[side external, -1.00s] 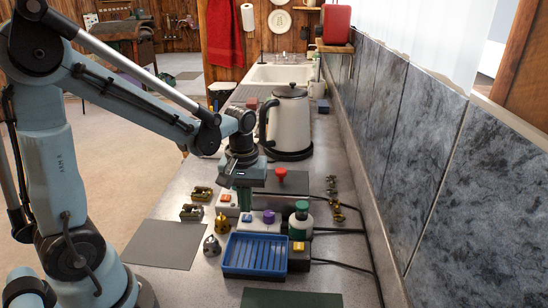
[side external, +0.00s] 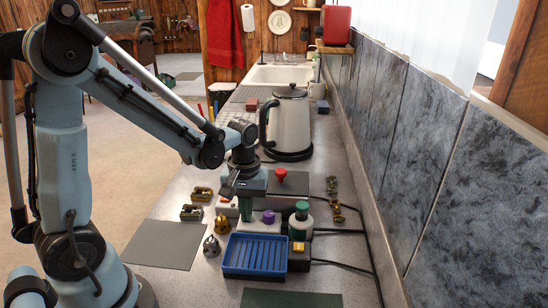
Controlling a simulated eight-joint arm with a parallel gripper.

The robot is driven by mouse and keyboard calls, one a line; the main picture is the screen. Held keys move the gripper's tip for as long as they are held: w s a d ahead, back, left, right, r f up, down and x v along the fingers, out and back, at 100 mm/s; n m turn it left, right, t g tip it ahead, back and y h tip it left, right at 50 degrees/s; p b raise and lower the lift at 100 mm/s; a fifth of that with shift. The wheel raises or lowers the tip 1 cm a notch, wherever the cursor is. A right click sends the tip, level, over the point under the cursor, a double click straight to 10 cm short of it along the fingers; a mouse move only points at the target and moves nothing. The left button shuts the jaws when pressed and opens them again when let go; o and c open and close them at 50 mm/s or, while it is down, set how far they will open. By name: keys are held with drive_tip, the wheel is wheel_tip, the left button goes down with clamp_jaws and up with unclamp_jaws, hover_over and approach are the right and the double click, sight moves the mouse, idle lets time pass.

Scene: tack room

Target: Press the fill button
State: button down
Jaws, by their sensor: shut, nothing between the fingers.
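My gripper (side external: 246,216) is shut and empty, pointing down over the row of small control boxes. Its green fingertips are at a white and grey box (side external: 259,229); I cannot tell whether they touch it. That box's orange top button is hidden behind the fingers. Another pale box with an orange button (side external: 224,199) is just behind and left, partly covered by my gripper. A dark box with a yellow-orange button (side external: 298,247) sits right of the blue tray. No label is readable, so I cannot tell which one is the fill button.
A purple knob (side external: 268,216) and a green-capped white bottle-like thing (side external: 301,212) stand close right of my gripper. A blue ribbed tray (side external: 255,254) lies in front, a red knob (side external: 281,174) and a kettle (side external: 290,118) behind. A tiled wall (side external: 440,170) bounds the right.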

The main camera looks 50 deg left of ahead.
drive_tip(key=shift+f, duration=0.35)
wheel_tip(320, 180, up, 9)
drive_tip(key=shift+f, duration=0.15)
idle(0.5)
idle(0.6)
drive_tip(key=s+d+r+m+t, duration=0.2)
drive_tip(key=s+d+m+t, duration=0.1)
drive_tip(key=m+t, duration=0.4)
drive_tip(key=shift+s+d+r+m, duration=0.25)
drive_tip(key=shift+d+r+m, duration=0.05)
drive_tip(key=shift+d+m, duration=0.65)
